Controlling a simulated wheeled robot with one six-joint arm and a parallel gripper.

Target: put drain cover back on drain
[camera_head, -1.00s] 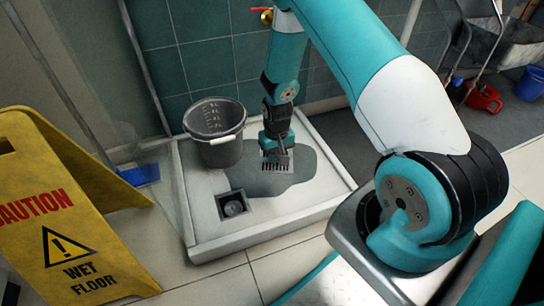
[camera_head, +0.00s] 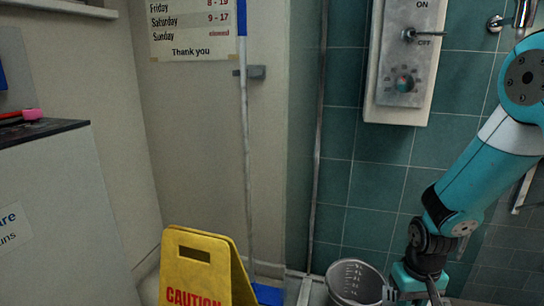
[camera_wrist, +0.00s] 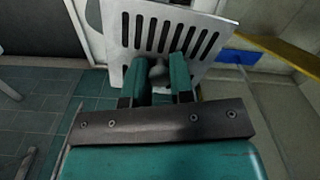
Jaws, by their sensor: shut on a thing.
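The drain cover (camera_wrist: 172,34) is a square grey metal plate with a row of long slots. In the wrist view it is gripped at the fingertips, tilted up in front of the camera. My gripper (camera_wrist: 160,78) has both teal fingers close together and is shut on the cover. In the head view my gripper (camera_head: 418,284) is at the bottom edge, right of the bucket, and only a sliver of the cover seems to show beside it. The drain opening is outside both current views.
A grey bucket (camera_head: 354,284) stands just left of my gripper. A yellow caution sign (camera_head: 203,268) and a blue-headed broom (camera_head: 246,150) stand further left. A shower control box (camera_head: 403,62) is on the teal tiled wall. A counter (camera_head: 60,215) is at far left.

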